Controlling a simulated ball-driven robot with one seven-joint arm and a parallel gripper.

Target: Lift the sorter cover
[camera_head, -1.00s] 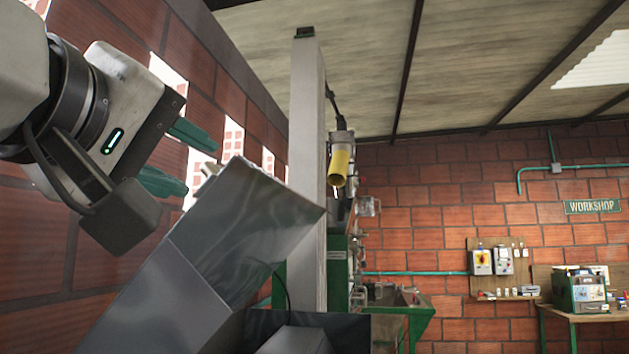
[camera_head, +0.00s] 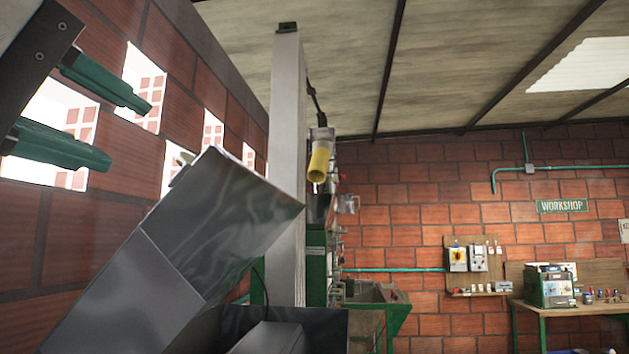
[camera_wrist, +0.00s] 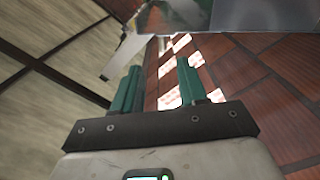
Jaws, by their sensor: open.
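A grey sheet-metal panel (camera_head: 240,225), which looks like the sorter cover, stands tilted up above a grey metal housing (camera_head: 150,295) in the head view. A small pale piece (camera_head: 181,168) shows at its upper left edge. My gripper (camera_head: 128,135) is at the upper left, with two green fingers spread apart and nothing between them. It is apart from the panel in the picture. In the wrist view my open gripper (camera_wrist: 160,75) is empty, and a grey metal surface (camera_wrist: 230,15) shows beyond it at the top.
A pale post (camera_head: 288,170) rises just behind the panel. A brick wall with bright openings (camera_head: 145,85) runs along the left. Green machinery (camera_head: 320,260) and a workbench (camera_head: 560,305) stand farther back.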

